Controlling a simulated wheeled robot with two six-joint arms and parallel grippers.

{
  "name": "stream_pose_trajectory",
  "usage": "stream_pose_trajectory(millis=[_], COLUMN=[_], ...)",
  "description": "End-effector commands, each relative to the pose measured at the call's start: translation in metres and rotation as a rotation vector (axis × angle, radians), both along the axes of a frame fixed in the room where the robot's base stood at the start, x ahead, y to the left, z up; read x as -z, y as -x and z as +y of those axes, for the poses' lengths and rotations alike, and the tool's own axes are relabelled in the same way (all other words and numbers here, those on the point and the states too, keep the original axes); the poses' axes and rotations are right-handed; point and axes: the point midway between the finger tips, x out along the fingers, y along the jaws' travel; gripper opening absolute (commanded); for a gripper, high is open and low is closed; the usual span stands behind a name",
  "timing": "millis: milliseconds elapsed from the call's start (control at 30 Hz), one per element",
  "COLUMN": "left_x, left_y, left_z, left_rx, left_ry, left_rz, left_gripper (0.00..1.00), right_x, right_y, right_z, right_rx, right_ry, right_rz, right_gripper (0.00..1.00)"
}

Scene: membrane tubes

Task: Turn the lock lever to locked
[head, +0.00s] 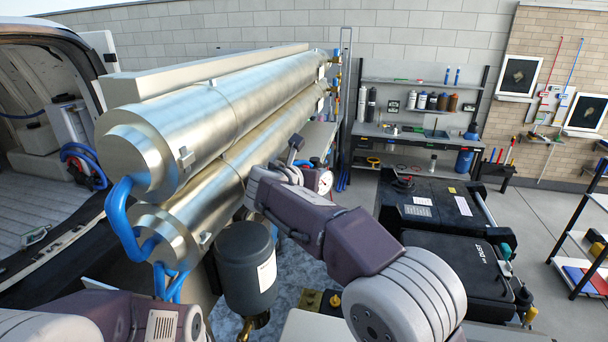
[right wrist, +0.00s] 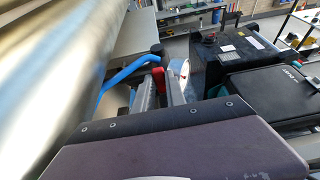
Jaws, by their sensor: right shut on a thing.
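A small red piece (right wrist: 158,77), which looks like the lock lever, shows between the fingertips of my right gripper (right wrist: 163,84) in the right wrist view. The gripper is shut on it; the fingers hide most of it, so its angle cannot be told. A white round gauge (right wrist: 179,70) is just to the right of the fingers; the gauge also shows in the head view (head: 325,182). In the head view my right arm reaches in from the lower right and hides the fingertips. My left arm is at the bottom left, its gripper out of view.
Two large metal membrane tubes (head: 235,105) run close along the left of my right arm. A blue hose (right wrist: 124,72) passes beside the fingers. A dark canister (head: 247,265) hangs below. Black cases (head: 430,205) stand at right, and a workbench (head: 415,145) behind.

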Motion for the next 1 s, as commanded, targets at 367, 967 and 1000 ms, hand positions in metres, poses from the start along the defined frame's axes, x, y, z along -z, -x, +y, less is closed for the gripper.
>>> stream_pose_trajectory(millis=[367, 967, 1000], left_x=[0.001, 0.03, 0.031], left_y=[0.0, 0.0, 0.0], left_z=[0.0, 0.0, 0.0], left_rx=[0.0, 0.0, 0.0], left_ry=[0.0, 0.0, 0.0], left_rz=[0.0, 0.0, 0.0], left_gripper=[0.36, 0.36, 0.36], right_x=[0.004, -0.026, -0.027], right_y=[0.0, 0.073, 0.076], right_z=[0.0, 0.023, 0.024], right_rx=[0.002, -0.001, -0.001], right_ry=[0.002, 0.001, 0.001], right_rz=[0.009, 0.007, 0.008], right_gripper=[0.38, 0.38, 0.38])
